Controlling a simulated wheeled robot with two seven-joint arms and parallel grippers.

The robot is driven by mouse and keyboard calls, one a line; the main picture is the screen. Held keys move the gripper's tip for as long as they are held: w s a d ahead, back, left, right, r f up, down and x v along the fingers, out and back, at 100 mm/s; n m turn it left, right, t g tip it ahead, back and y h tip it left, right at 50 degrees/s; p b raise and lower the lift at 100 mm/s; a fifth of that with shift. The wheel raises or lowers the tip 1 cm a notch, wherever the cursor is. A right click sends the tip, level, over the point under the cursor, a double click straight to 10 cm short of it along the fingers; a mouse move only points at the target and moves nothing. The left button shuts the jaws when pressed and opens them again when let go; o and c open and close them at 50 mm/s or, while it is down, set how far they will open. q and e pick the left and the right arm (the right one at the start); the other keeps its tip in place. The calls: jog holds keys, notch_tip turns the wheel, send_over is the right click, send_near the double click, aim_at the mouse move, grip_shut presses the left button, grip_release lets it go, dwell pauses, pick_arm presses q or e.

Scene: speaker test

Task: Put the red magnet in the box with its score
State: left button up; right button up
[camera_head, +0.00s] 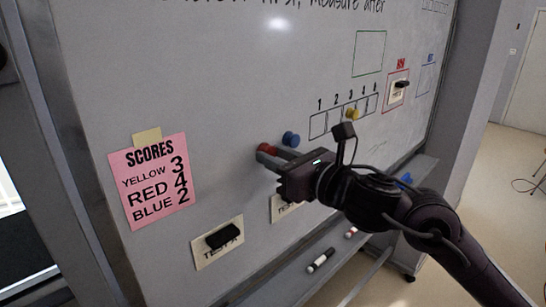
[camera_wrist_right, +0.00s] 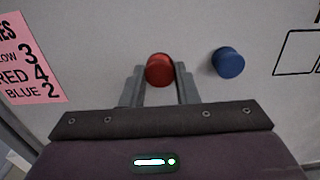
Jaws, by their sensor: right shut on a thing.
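The red magnet (camera_head: 267,149) is on the whiteboard, left of the blue magnet (camera_head: 291,139). My right gripper (camera_head: 268,158) reaches it from the right and is shut on it. In the right wrist view the red magnet (camera_wrist_right: 159,70) sits between the two fingers (camera_wrist_right: 160,85); the blue magnet (camera_wrist_right: 228,62) is apart to the right. The pink score sheet (camera_head: 152,180) reads yellow 3, red 4, blue 2. A row of numbered boxes (camera_head: 318,125) is up and right of the gripper. The yellow magnet (camera_head: 352,113) is at box 3. My left gripper is not in view.
A card with a black clip (camera_head: 222,237) is on the board at lower left; another card (camera_head: 284,208) is partly hidden by my right arm. Markers (camera_head: 320,260) lie on the tray below. Red and blue outlined frames are at upper right, with a black object (camera_head: 401,84) in the red one.

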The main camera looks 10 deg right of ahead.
jog(key=shift+s+d, duration=0.25)
jog(key=shift+s, duration=0.2)
jog(key=shift+s, duration=0.1)
jog(key=shift+b+v, duration=1.2)
jog(key=shift+v, duration=1.15)
